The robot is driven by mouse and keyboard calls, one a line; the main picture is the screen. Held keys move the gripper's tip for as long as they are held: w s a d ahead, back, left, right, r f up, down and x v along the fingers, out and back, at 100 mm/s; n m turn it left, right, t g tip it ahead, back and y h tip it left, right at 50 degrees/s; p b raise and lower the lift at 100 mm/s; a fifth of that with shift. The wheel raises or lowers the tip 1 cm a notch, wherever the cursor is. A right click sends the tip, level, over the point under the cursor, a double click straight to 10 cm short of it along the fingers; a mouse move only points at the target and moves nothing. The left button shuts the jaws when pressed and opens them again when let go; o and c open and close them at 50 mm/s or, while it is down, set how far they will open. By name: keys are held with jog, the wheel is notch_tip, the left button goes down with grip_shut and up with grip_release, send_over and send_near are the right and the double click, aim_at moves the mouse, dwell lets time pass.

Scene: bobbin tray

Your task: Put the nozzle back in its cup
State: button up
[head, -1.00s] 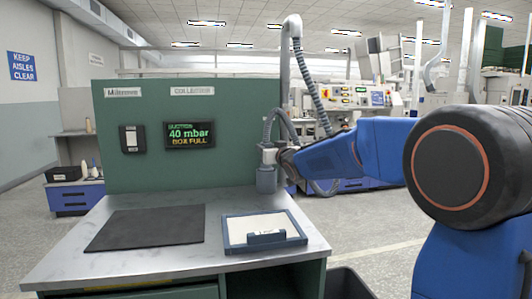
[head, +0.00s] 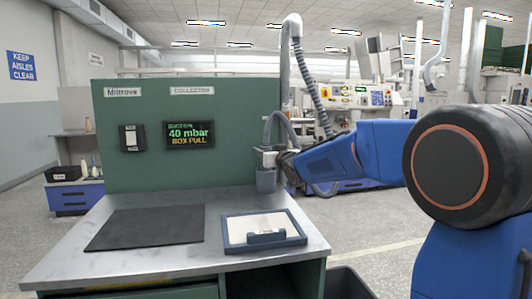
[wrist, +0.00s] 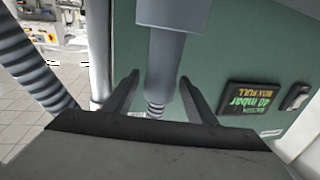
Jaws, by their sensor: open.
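The nozzle is a grey tube (wrist: 162,70) that stands between the two dark fingers of my gripper (wrist: 158,84) in the wrist view, with a visible gap at each side. The fingers are apart. In the head view my gripper (head: 271,158) is at the panel's right edge, just above the dark grey cup (head: 266,181). In the wrist view, which is upside down, the tube meets a wider grey block (wrist: 172,12), apparently the cup. The nozzle's end is hidden there, so I cannot tell how deep it sits. A ribbed hose (wrist: 153,110) continues from the nozzle.
The green panel (head: 230,110) carries a display (head: 189,134) reading "40 mbar BOX FULL" and a switch (head: 131,137). The bench (head: 130,262) holds a dark mat (head: 147,229) and a blue-rimmed tray (head: 232,244). A curved hose (head: 270,122) rises beside my gripper.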

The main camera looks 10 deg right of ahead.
jog(key=s+d, duration=0.2)
jog(key=s, duration=0.9)
jog(key=shift+s+d, duration=0.15)
jog(key=shift+s, duration=0.15)
